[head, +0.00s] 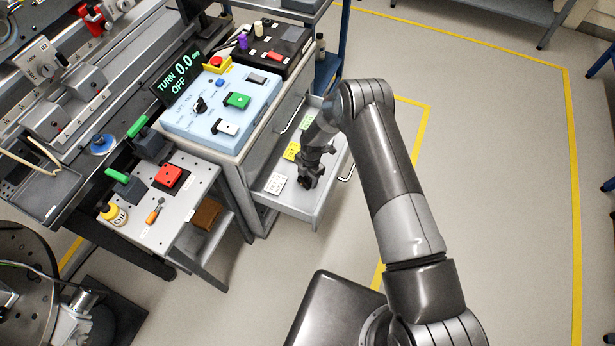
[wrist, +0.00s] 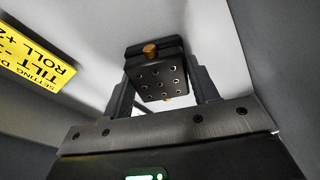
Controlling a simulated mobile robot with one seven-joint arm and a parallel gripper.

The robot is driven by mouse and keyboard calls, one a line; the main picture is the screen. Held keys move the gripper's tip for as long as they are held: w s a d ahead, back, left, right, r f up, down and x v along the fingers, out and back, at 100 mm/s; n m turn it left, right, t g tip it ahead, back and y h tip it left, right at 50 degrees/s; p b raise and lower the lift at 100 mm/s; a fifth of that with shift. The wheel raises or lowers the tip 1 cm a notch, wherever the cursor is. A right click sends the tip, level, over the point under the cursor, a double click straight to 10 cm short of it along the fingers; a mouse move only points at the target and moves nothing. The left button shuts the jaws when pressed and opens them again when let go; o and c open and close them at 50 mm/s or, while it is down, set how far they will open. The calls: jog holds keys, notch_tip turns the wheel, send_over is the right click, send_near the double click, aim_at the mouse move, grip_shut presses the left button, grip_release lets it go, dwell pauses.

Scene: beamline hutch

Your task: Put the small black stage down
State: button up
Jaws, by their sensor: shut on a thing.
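The small black stage (wrist: 158,78) is a dark block with a grid of holes and brass knobs. In the wrist view it sits between the two fingers of my gripper (head: 308,179), which is shut on it. In the head view my gripper points down into the open grey drawer (head: 292,211), near its front end. The stage itself is hard to tell from the dark gripper there. I cannot tell whether the stage touches the drawer floor.
In the drawer lie a white card with dots (head: 275,183), a yellow label (head: 291,151) and a green label (head: 307,121). The drawer walls stand close around my gripper. A blue control box (head: 215,105) is on the cabinet above. A side table (head: 177,208) holds a red block (head: 169,175).

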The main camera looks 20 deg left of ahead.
jog(key=o, duration=1.2)
jog(key=shift+f, duration=0.1)
jog(key=r, duration=0.4)
jog(key=w+r, duration=0.1)
jog(key=r, duration=0.7)
jog(key=shift+w+d+r, duration=0.15)
jog(key=shift+d, duration=0.1)
